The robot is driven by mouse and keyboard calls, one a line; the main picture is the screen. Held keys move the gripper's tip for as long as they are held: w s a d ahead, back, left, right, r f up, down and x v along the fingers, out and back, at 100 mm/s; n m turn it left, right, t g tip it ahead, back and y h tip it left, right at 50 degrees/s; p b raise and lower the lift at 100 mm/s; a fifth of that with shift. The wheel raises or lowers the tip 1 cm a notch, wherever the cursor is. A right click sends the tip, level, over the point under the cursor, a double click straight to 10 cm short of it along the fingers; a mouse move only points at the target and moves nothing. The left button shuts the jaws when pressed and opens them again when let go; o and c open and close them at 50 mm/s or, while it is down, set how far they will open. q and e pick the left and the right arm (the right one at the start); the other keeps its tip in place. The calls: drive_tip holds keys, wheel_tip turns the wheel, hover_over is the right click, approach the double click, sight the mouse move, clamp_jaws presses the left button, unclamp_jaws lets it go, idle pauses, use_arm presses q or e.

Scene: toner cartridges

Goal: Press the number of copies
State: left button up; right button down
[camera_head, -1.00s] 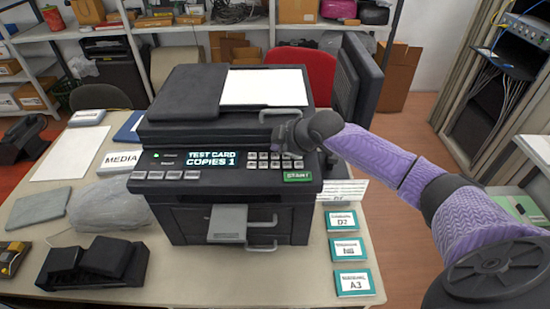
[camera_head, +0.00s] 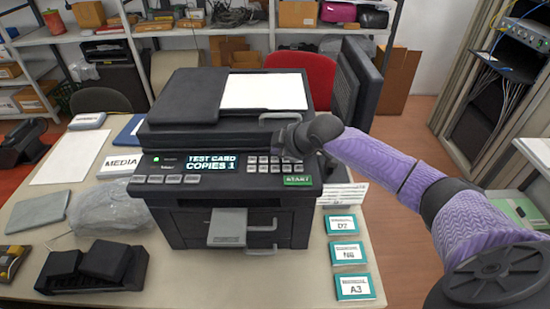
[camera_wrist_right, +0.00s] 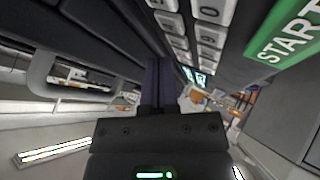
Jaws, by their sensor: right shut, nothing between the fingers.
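The black printer (camera_head: 190,215) stands on the table with a lit display (camera_head: 212,162) reading "TEST CARD COPIES 1". Its number keypad (camera_head: 264,165) of pale keys is on the front panel, above the green START button (camera_head: 298,181). My right gripper (camera_head: 291,143) is at the upper right of the keypad and covers some keys. In the right wrist view my fingers (camera_wrist_right: 160,85) are shut and empty, beside the pale keys (camera_wrist_right: 210,38), with the START button (camera_wrist_right: 288,35) to the right. I cannot tell whether they touch a key. My left gripper is not in view.
Labelled cards (camera_head: 349,253) lie right of the printer. A dark monitor (camera_head: 357,85) stands behind right. The output tray (camera_head: 228,226) sticks out in front.

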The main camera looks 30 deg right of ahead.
sight(278, 160)
drive_tip(key=shift+f, duration=0.1)
idle(0.7)
drive_tip(key=shift+f, duration=0.35)
drive_tip(key=shift+f, duration=0.4)
idle(0.5)
drive_tip(key=shift+r, duration=0.1)
drive_tip(key=shift+r+p, duration=0.7)
drive_tip(key=shift+r, duration=0.05)
drive_tip(key=shift+r, duration=0.1)
wheel_tip(278, 160, up, 5)
drive_tip(key=p, duration=0.5)
